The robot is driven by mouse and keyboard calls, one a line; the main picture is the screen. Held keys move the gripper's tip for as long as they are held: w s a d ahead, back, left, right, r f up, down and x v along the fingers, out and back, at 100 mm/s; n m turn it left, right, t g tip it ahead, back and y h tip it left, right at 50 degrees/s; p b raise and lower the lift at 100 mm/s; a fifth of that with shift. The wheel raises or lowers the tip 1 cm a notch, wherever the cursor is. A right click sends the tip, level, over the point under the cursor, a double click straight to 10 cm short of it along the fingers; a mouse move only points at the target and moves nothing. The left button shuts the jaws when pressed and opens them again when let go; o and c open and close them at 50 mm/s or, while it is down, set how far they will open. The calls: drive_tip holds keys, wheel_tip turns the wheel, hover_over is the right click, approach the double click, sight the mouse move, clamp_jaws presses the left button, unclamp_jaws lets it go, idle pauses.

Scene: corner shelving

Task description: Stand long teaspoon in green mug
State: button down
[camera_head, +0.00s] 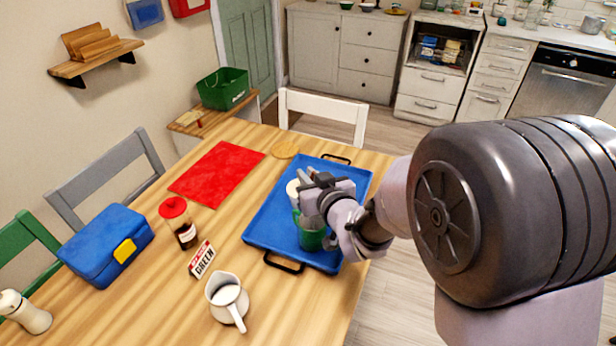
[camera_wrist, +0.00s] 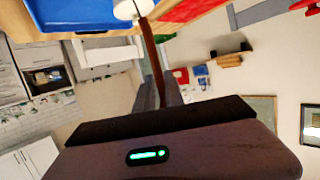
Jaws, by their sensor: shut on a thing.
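The green mug (camera_head: 311,238) stands on the blue tray (camera_head: 270,222), partly covered by my gripper and wrist. My gripper (camera_head: 312,190) is above and just behind the mug in the head view. In the wrist view my gripper's fingers (camera_wrist: 158,92) are shut on a thin brown shaft, which I take to be the long teaspoon (camera_wrist: 154,55). The shaft runs up toward a white rounded thing (camera_wrist: 130,8) at the top edge. I cannot tell whether they touch. The spoon is hidden in the head view, and its tip over the mug cannot be made out.
A white cup (camera_head: 292,188) shows beside my gripper on the tray. A red mat (camera_head: 217,171) lies flat. The table's front middle is clear.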

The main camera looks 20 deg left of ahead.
wheel_tip(320, 180, down, 2)
drive_tip(key=shift+b, duration=0.65)
drive_tip(key=c, duration=1.3)
unclamp_jaws()
drive_tip(key=shift+c, duration=0.2)
drive_tip(key=shift+r, duration=0.1)
